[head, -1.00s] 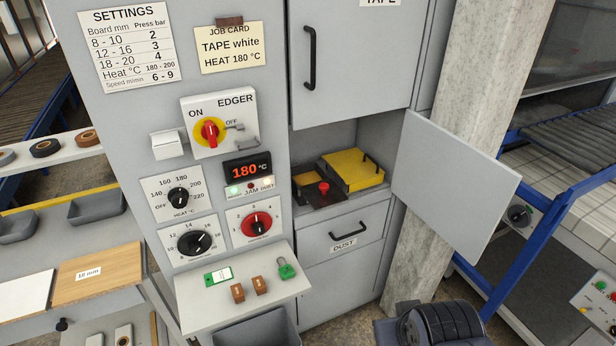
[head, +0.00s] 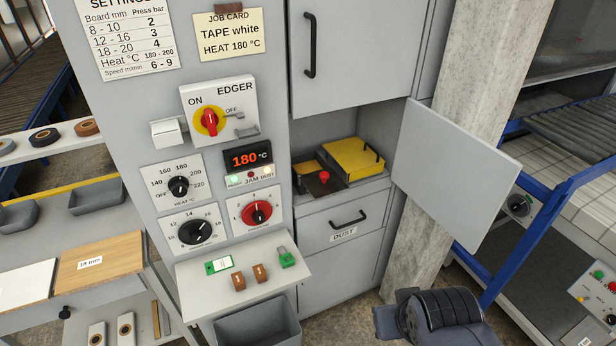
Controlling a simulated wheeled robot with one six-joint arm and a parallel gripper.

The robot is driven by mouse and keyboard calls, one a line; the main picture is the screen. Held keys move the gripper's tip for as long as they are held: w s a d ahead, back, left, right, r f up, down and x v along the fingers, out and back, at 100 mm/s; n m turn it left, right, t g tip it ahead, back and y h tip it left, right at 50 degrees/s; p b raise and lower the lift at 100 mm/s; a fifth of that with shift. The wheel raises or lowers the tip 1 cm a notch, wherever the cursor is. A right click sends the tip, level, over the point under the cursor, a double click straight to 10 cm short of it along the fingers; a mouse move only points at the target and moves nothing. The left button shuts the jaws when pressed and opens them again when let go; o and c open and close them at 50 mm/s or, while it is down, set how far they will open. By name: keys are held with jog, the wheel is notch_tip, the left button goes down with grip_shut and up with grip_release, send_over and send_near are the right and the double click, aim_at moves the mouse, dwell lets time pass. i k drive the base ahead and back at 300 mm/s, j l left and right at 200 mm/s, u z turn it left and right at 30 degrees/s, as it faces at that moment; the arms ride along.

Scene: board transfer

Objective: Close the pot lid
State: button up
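The pot sits in the open compartment of the grey machine cabinet. Its yellow lid (head: 354,157) has a black bar handle (head: 373,153) at its right side. A dark brown part with a red knob (head: 323,176) is at the lid's front left. A dark, ribbed part of my arm shows at the bottom right, well apart from the pot. My gripper's fingers are not in view.
The compartment's grey door (head: 455,175) stands swung open to the right, before a concrete pillar (head: 465,100). A closed drawer marked DUST (head: 345,225) lies below. A shelf (head: 225,290) with small blocks and a green padlock juts out at the front left.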

aim_at(322, 184)
jog(key=i+l+u, duration=0.1)
jog(key=i, duration=0.95)
